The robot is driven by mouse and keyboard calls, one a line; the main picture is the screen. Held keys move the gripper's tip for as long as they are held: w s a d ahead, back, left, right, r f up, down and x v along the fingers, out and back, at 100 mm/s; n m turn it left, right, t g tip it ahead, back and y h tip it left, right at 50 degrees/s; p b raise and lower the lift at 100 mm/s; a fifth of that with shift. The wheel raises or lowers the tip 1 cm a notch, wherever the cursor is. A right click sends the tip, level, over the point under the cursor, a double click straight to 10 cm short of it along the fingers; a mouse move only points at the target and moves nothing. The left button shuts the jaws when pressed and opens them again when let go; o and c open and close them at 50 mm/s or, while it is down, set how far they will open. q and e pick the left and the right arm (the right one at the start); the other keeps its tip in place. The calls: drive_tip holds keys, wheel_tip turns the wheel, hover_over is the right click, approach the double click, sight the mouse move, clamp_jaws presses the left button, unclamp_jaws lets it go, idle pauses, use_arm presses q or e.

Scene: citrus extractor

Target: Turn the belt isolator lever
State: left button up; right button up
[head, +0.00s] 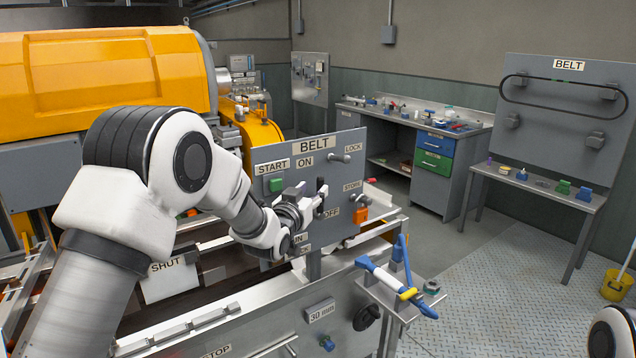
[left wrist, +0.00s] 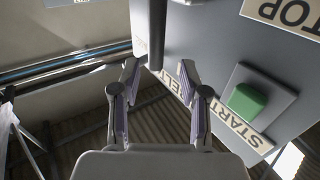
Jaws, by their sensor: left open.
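The grey BELT panel (head: 285,155) stands upright in the middle of the head view, with START, ON, OFF and LOCK labels. The dark isolator lever (head: 321,193) stands on its face between ON and OFF, pointing roughly upright. My left gripper (head: 314,201) is open at the lever, partly covering its lower part and mount. In the left wrist view, the open fingers (left wrist: 158,72) straddle the end of a dark bar (left wrist: 156,35), seemingly the lever. Contact cannot be told. My right gripper is out of view.
A green START button (head: 276,184) is beside the gripper; it also shows in the left wrist view (left wrist: 246,101). An orange block (head: 361,214) sits at the panel's right edge. A small stand with blue and white tools (head: 395,285) is in front. Open floor lies to the right.

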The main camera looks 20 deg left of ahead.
sight(318, 187)
use_arm(q)
drive_tip(key=w, duration=0.2)
drive_tip(key=w+d+p, duration=0.1)
drive_tip(key=w, duration=0.2)
drive_tip(key=shift+d+f, duration=0.1)
drive_tip(key=shift+s+a, duration=0.2)
drive_tip(key=shift+a, duration=0.1)
drive_tip(key=shift+w+d, duration=0.1)
drive_tip(key=shift+d, duration=0.05)
clamp_jaws()
